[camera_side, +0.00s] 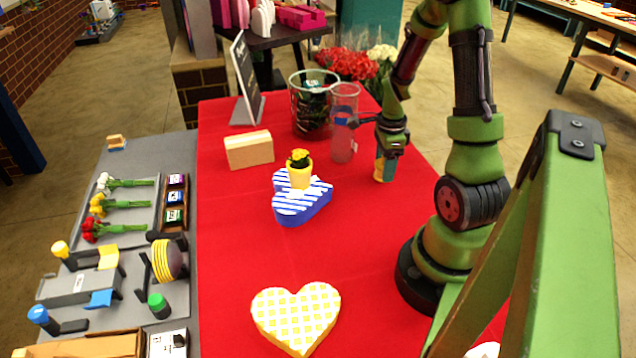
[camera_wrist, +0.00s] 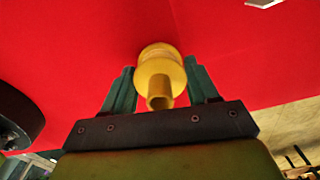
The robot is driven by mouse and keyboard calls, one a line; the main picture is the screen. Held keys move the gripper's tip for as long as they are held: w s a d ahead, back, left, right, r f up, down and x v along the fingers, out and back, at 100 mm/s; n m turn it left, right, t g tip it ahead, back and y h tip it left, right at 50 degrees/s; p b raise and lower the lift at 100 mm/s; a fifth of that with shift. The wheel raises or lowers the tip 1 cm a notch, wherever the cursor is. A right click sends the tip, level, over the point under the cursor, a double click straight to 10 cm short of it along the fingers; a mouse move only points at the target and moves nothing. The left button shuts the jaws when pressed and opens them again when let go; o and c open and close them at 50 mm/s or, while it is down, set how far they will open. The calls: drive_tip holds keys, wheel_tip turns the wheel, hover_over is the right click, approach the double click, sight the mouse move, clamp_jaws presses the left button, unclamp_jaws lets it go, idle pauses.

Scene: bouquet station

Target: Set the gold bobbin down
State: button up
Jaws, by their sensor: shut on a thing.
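The gold bobbin (camera_wrist: 160,72) is between the two fingers of my gripper (camera_wrist: 160,88) in the wrist view, with red cloth behind it. In the side view my gripper (camera_side: 387,158) points down near the right edge of the red table (camera_side: 370,215). The bobbin's yellow-gold lower end (camera_side: 379,175) shows below the fingers, at or just above the cloth; I cannot tell if it touches. The fingers hide its upper part.
A clear cylinder (camera_side: 344,140) and a glass bucket (camera_side: 299,105) stand close to the left of my gripper. A blue-striped box (camera_side: 300,208) bears a small yellow pot (camera_side: 300,177). A heart box (camera_side: 295,315) lies in front. Red cloth between them is clear.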

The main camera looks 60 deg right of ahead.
drive_tip(key=shift+f, duration=0.15)
drive_tip(key=o, duration=1.1)
drive_tip(key=shift+c, duration=0.2)
